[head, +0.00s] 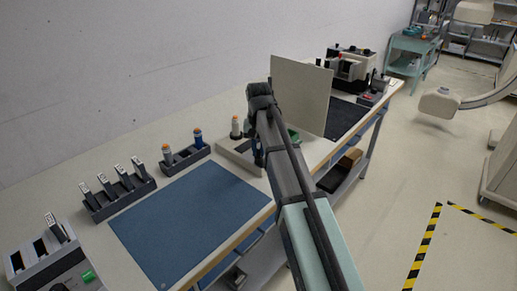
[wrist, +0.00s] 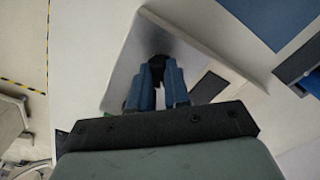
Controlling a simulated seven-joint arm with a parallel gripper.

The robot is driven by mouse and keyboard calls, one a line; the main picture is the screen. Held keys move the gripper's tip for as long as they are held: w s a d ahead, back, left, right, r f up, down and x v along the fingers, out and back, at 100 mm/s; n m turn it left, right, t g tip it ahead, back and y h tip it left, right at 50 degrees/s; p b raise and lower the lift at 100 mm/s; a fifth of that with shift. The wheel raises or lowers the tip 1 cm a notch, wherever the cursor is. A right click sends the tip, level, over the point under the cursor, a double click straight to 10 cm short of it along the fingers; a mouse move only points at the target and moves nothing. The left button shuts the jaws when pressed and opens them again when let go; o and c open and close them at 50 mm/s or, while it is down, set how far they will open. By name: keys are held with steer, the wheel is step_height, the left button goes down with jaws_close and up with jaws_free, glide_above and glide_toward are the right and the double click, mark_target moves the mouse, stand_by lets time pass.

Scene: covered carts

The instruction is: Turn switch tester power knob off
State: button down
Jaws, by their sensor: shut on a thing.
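My gripper (wrist: 157,72) has its two blue fingers close together on a small dark knob (wrist: 158,60) in the wrist view. The knob stands on the pale sloped face of a light grey device (wrist: 128,60). In the head view this device (head: 228,150) sits on the bench beyond the blue mat, and my arm hides much of it. My gripper (head: 258,155) reaches down onto it there. The knob is hidden in the head view. Its pointer and any markings cannot be read.
A blue mat (head: 190,225) lies on the bench. An upright beige panel (head: 300,95) rises close to the right of my arm. A grey unit (head: 50,260) stands at lower left.

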mark_target(258, 150)
steer(key=n, duration=0.5)
steer(key=shift+n, duration=2.5)
steer(key=c, duration=1.1)
jaws_free()
step_height(258, 150, up, 14)
steer(key=shift+f, duration=0.1)
